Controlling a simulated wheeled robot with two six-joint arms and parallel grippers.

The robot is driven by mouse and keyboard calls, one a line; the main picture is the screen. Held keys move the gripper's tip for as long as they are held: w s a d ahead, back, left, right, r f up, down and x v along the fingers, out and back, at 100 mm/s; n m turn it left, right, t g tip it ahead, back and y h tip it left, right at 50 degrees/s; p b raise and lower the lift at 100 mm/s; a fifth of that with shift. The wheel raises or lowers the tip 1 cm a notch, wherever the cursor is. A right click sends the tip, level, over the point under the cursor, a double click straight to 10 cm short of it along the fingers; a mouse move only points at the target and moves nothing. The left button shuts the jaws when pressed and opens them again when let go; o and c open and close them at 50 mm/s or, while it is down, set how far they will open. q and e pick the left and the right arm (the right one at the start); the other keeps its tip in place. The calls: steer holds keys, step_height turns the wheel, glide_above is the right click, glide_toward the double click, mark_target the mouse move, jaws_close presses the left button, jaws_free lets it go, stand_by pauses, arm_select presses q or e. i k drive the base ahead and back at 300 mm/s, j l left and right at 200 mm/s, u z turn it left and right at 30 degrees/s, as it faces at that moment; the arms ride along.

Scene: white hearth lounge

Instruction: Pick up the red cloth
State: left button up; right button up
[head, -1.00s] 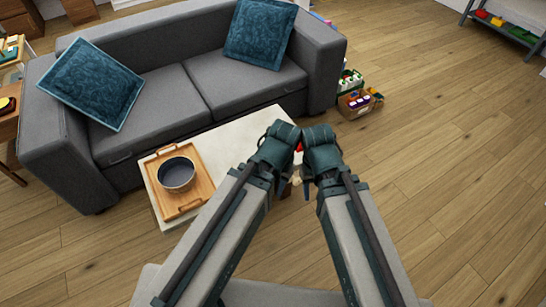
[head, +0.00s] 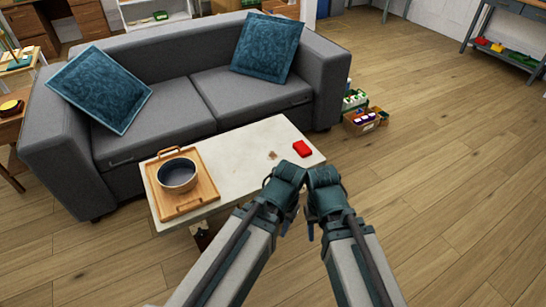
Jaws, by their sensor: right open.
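A small folded red cloth (head: 302,149) lies on the right end of the white coffee table (head: 240,158). It shows fully, just beyond my two wrists. My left gripper (head: 286,224) and my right gripper (head: 312,230) hang close together at the table's near right edge, on the near side of the cloth and apart from it. The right gripper is open and holds nothing that I can see. The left gripper's fingers are mostly hidden by its wrist, so its opening does not show.
A wooden tray (head: 203,188) with a dark bowl (head: 177,175) sits on the table's left end. A small brown item (head: 272,155) lies left of the cloth. A grey sofa (head: 190,95) stands behind the table. Boxes (head: 362,120) stand beside it. The floor at right is clear.

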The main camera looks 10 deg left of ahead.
mark_target(304, 151)
steer(key=i+j+z, duration=0.1)
steer(key=i+z, duration=0.15)
steer(key=i, duration=1.25)
